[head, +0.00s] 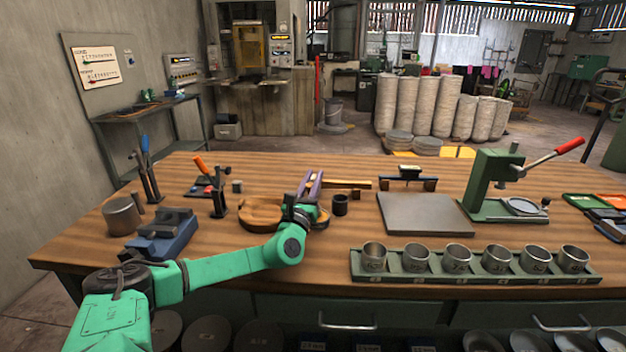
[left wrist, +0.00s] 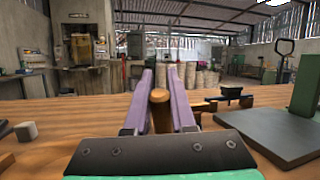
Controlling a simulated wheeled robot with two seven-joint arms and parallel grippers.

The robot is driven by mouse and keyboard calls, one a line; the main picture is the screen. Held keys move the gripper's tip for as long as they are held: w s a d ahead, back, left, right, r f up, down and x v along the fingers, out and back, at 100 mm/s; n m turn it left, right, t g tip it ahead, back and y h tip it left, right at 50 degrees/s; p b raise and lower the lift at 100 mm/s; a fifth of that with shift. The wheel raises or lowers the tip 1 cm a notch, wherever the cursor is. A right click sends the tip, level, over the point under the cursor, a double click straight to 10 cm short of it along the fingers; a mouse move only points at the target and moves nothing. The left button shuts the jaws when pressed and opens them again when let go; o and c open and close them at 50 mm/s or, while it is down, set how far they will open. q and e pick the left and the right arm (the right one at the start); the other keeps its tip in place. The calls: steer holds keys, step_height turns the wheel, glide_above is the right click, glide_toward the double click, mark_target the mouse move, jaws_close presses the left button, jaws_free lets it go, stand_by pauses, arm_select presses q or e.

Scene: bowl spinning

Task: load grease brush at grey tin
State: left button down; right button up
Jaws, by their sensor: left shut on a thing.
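My left gripper (head: 312,182) reaches over the middle of the bench with its purple fingers pointing away from me. In the left wrist view the fingers are shut on a round wooden handle (left wrist: 161,112), which I take for the grease brush. Its bristles are hidden. A larger grey tin (head: 121,215) stands at the bench's left end. I cannot tell which of the two is the task's tin. My right gripper is not in view.
A round wooden dish (head: 258,214) lies partly behind my left wrist. A green rack (head: 480,279) with several metal cups fills the front right. A grey plate (head: 425,215) and a green lever press (head: 493,185) stand right. A blue vise-like tool (head: 163,238) stands left.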

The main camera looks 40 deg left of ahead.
arm_select(q)
step_height(320, 180, up, 7)
steer(key=p, duration=0.5)
stand_by(0.4)
steer(key=shift+f, duration=0.1)
stand_by(0.3)
